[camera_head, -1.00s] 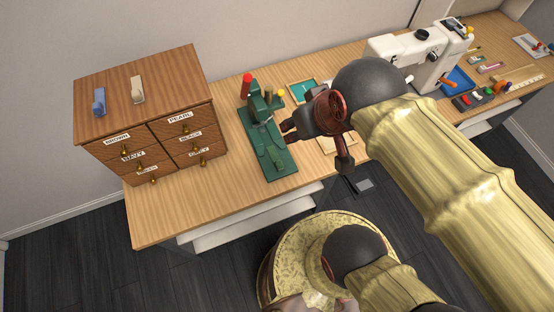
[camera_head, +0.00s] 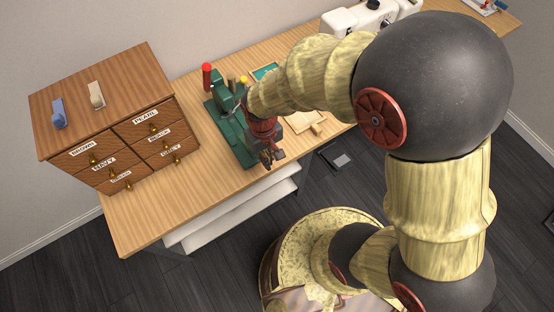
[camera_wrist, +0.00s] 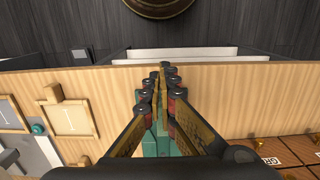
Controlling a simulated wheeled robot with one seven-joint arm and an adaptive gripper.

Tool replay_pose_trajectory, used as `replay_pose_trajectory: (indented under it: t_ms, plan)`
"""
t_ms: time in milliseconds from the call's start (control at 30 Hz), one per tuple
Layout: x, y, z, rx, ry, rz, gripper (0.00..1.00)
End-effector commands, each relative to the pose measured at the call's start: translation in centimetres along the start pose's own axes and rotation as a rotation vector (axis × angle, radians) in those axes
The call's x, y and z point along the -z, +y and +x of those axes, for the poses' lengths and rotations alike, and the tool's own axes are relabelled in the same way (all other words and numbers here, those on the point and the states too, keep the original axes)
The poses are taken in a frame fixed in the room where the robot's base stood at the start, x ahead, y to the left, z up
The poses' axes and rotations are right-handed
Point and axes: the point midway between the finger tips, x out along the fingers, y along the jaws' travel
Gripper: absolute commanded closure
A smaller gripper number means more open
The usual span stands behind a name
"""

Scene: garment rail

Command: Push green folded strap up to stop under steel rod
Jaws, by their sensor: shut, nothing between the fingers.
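A green press-like device (camera_head: 228,97) with a red-tipped lever stands on a flat green base (camera_head: 243,154) on the wooden table. My gripper (camera_head: 271,158) is shut and empty, pointing down at the near end of that base. In the wrist view my closed fingers (camera_wrist: 160,78) reach toward the table's front edge, with green surface (camera_wrist: 150,147) showing below and between them. I cannot pick out the green folded strap from the green base, and my gripper and arm cover part of it. I cannot make out the steel rod.
A wooden drawer cabinet (camera_head: 118,120) with blue and beige items on top stands left of the device. A wooden tray (camera_head: 303,121) and a teal-faced tray (camera_head: 265,72) lie to its right. A white machine (camera_head: 345,20) stands at the back right. The front-left tabletop is clear.

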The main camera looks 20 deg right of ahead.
Motion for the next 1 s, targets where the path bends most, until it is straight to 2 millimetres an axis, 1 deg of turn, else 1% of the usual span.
replay_pose_trajectory:
  t_ms: [33, 67, 167, 267, 700, 800, 1000]
  plan:
    - [1.3, 0.0, -0.6, 0.0, 0.035, 0.002, 1.0]
    - [1.7, 0.0, -0.6, 0.001, 0.046, 0.002, 1.0]
    - [1.8, 0.0, 0.0, 0.001, 0.054, 0.004, 1.0]
    - [1.9, 0.0, 1.2, 0.001, 0.053, 0.004, 1.0]
    - [2.3, 0.0, 9.7, 0.001, 0.053, 0.005, 1.0]
    - [4.1, 0.0, 9.4, 0.001, 0.059, 0.005, 1.0]
    - [5.9, 0.1, 9.2, 0.001, 0.055, 0.005, 1.0]
